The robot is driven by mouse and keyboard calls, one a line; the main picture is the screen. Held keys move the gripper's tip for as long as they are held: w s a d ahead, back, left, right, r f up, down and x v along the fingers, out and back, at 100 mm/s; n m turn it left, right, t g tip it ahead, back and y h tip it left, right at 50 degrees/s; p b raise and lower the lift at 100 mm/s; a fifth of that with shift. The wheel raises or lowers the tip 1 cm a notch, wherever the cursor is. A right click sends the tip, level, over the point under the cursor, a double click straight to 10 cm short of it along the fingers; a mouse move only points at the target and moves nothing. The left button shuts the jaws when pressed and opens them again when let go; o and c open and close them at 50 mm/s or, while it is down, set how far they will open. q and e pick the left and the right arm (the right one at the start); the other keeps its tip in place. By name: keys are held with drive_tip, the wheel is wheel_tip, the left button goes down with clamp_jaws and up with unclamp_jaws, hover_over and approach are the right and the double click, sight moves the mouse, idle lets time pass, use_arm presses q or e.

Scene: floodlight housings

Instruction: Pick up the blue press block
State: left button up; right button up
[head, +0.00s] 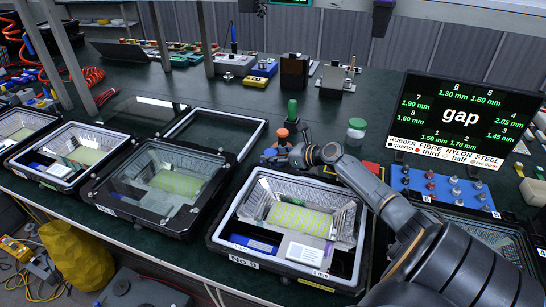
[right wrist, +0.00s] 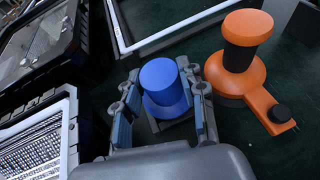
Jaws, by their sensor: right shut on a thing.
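The blue press block (right wrist: 165,85) is a round blue piece with a narrower knob on top. In the right wrist view it stands between the fingers of my right gripper (right wrist: 163,100), which is shut on it from both sides. In the head view my right gripper (head: 284,158) is on the green bench behind the No. 9 housing, and a little of the blue block (head: 269,153) shows beside the fingers. I cannot tell whether the block touches the bench. My left gripper is not in view.
An orange press block (right wrist: 240,65) stands close to the right of the gripper in the wrist view. An empty frame (head: 215,134) lies to the left. A green-topped piece (head: 292,110) stands behind. The No. 9 housing (head: 226,240) is in front.

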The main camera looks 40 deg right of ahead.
drive_tip(key=shift+r, duration=0.55)
drive_tip(key=s+a+r+p, duration=0.6)
drive_tip(key=s+a+r, duration=0.3)
drive_tip(key=s+r, duration=0.1)
drive_tip(key=shift+a+r, duration=0.25)
drive_tip(key=shift+r, duration=0.6)
drive_tip(key=shift+s, duration=0.1)
